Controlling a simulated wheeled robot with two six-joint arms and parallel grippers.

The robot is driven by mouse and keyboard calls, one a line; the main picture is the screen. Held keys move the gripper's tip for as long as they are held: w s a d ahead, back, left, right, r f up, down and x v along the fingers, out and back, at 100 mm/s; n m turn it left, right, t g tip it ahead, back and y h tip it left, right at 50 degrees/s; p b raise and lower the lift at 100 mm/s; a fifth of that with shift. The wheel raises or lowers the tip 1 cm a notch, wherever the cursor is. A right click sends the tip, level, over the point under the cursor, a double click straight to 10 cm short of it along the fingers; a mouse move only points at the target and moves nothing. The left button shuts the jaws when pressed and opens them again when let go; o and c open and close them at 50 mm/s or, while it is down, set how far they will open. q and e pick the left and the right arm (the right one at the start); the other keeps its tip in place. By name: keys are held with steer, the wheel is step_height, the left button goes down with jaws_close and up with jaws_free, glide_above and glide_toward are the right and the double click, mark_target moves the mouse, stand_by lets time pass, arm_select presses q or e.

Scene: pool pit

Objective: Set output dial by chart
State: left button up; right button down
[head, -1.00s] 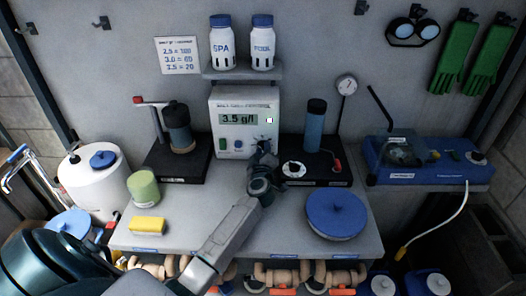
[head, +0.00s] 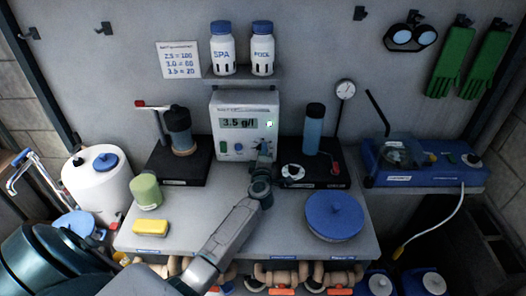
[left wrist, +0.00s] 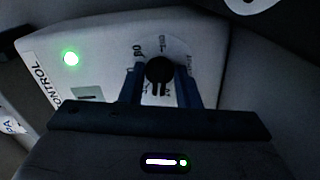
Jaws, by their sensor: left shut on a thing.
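The control box (head: 244,124) stands at the back of the bench, its display (head: 240,123) reading 3.5 g/l. The paper chart (head: 180,60) on the wall to its left lists 2.5 = 100, 3.0 = 60 and, less clearly, 3.5 = 20. My left gripper (head: 263,150) is at the lower right of the box front and covers the output dial there. In the left wrist view its two fingers stand on either side of the dark round dial (left wrist: 159,70), shut on it. The scale marks are too blurred to read surely. My right gripper is out of view.
A green light (left wrist: 70,58) glows on the box. A black stand with a dark cylinder (head: 178,128) is left of the box, a blue cylinder (head: 314,128) right. A round blue lid (head: 334,214) and a yellow block (head: 151,227) lie on the bench (head: 290,243).

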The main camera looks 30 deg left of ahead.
arm_select(q)
steer(key=shift+f+n, duration=0.1)
steer(key=shift+n, duration=1.9)
steer(key=shift+s, duration=0.1)
steer(key=o, duration=0.6)
steer(key=v, duration=1.1)
steer(key=shift+d+b, duration=0.1)
steer(key=shift+b, duration=0.25)
